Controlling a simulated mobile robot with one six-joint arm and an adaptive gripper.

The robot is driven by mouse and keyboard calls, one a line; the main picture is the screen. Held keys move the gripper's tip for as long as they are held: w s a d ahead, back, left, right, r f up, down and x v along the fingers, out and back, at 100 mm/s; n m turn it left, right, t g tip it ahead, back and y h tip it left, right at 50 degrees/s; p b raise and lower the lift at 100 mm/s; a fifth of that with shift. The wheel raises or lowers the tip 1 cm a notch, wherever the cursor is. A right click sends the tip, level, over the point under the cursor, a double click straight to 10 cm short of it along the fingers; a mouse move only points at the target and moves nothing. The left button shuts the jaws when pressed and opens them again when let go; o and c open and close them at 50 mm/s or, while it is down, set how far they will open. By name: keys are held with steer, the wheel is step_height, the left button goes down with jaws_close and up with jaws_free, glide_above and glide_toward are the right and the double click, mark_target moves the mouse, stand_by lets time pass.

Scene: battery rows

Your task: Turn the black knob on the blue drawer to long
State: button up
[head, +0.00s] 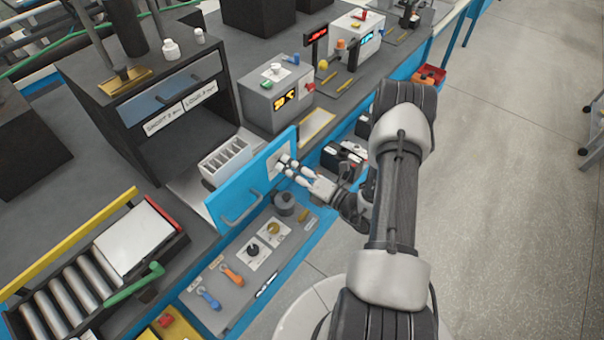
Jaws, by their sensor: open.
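The blue drawer (228,203) is pulled out from the black cabinet, its blue front facing my arm. A pale plate (272,170) is on the right part of that front. My gripper (284,164) is open, with its light fingertips right at this plate. A black knob on the plate cannot be made out; the fingers cover that spot, so its setting and any contact are not clear. A different black knob (253,249) is on a white plate on the grey panel below.
A white slotted tray (215,178) is in the open drawer. The drawer's handle (243,210) juts out left of my gripper. Below are a yellow knob (273,228) and blue and orange levers. A grey control box (262,103) stands behind.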

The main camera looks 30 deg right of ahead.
steer(key=v, duration=1.1)
steer(key=shift+s, duration=0.3)
steer(key=s+a+r+n+g+y, duration=0.1)
steer(key=a+r+n+g+y, duration=0.6)
steer(key=a+r+n+g, duration=0.65)
steer(key=s+a+r+n+g+h, duration=0.2)
steer(key=s+a+r+n+h, duration=0.3)
steer(key=n, duration=0.5)
steer(key=s+a+r+n+g+h, duration=0.25)
steer(key=s+n, duration=0.35)
steer(key=n, duration=0.5)
step_height(320, 180, up, 6)
steer(key=s+d+n+t+h, duration=0.2)
steer(key=n+t+h, duration=0.3)
steer(key=n, duration=0.4)
steer(key=shift+s+d+t+h, duration=0.2)
steer(key=shift+d+t+h, duration=0.1)
steer(key=shift+d+h, duration=0.1)
